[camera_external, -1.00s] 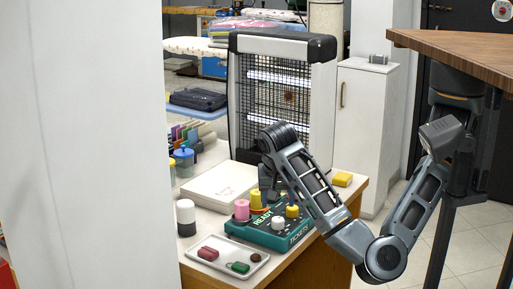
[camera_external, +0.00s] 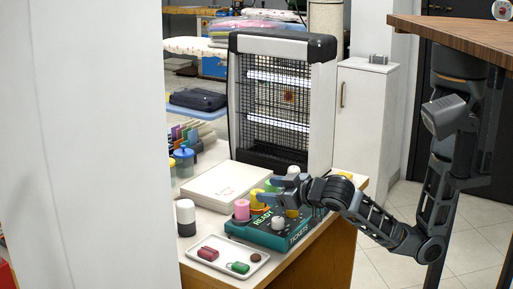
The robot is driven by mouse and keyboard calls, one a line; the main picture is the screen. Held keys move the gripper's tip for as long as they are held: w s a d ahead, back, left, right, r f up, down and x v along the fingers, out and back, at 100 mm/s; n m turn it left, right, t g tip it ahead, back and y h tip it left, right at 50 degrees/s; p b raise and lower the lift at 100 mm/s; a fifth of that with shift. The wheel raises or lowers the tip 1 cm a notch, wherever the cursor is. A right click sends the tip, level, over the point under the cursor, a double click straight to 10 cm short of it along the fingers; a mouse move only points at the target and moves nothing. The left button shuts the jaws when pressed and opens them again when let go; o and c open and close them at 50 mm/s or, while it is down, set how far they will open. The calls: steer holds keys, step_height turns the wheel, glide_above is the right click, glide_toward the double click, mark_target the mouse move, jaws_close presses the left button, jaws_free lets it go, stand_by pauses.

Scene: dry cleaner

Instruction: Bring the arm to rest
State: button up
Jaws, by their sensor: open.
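My gripper (camera_external: 272,191) is over the teal ticket tray (camera_external: 272,238) on the counter (camera_external: 330,243). It points left, with its fingers apart and nothing seen between them. My arm reaches in from the right, low over the counter's right edge. The tray is marked READY and TICKETS. A pink peg (camera_external: 241,210) and a white peg (camera_external: 278,223) stand in it. A yellow peg (camera_external: 257,199) stands behind the fingers, and another yellow piece (camera_external: 292,212) shows below the gripper. Whether the fingers touch any peg I cannot tell.
A small white tray (camera_external: 212,261) with dark red, green and brown items lies in front. A white box (camera_external: 213,189), a white-capped bottle (camera_external: 185,217) and a tall wire-front heater (camera_external: 283,100) stand nearby. A wooden tabletop (camera_external: 450,37) overhangs my arm at upper right.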

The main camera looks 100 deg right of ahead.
steer(key=s+a+f+n+t+y+p, duration=0.2)
steer(key=s+a+f+n+y, duration=0.25)
steer(key=s+a, duration=0.2)
steer(key=s+a+f+n+t+y+p, duration=0.1)
steer(key=s+a+f+n+y, duration=0.4)
steer(key=s, duration=0.3)
steer(key=s+a+r+m+t+y+p, duration=0.1)
steer(key=s+a+r, duration=0.1)
steer(key=s, duration=0.6)
steer(key=s+a+r+m+t+y+p, duration=0.1)
steer(key=s+a+r, duration=0.1)
steer(key=s, duration=0.7)
steer(key=shift+s+r+m, duration=0.15)
steer(key=shift+r+m, duration=0.2)
steer(key=shift+r, duration=0.55)
steer(key=shift+a, duration=0.1)
stand_by(0.4)
